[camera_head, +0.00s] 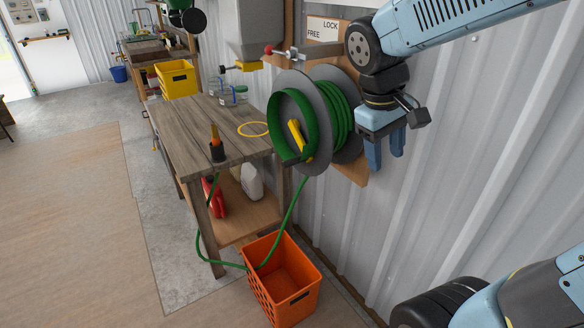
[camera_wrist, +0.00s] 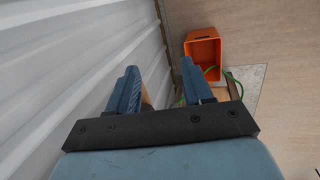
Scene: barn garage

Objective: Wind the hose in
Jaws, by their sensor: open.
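The hose reel (camera_head: 288,108) is mounted on the metal wall, with several turns of green hose (camera_head: 338,110) wound on it and a yellow handle (camera_head: 297,141) on its front face. The loose hose hangs to the orange crate, then runs left and up by the workbench leg. An orange and black nozzle (camera_head: 217,144) stands at the bench's front edge. Above the reel are a red-knobbed lever (camera_head: 272,50) and a LOCK/FREE sign (camera_head: 322,28); its setting is unclear. My gripper (camera_head: 386,160) is open and empty, right of the reel, fingers down; the wrist view shows it too (camera_wrist: 160,78).
The orange crate (camera_head: 254,286) stands on the floor below the reel. The ribbed wall is close on my right; floor at left is clear.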

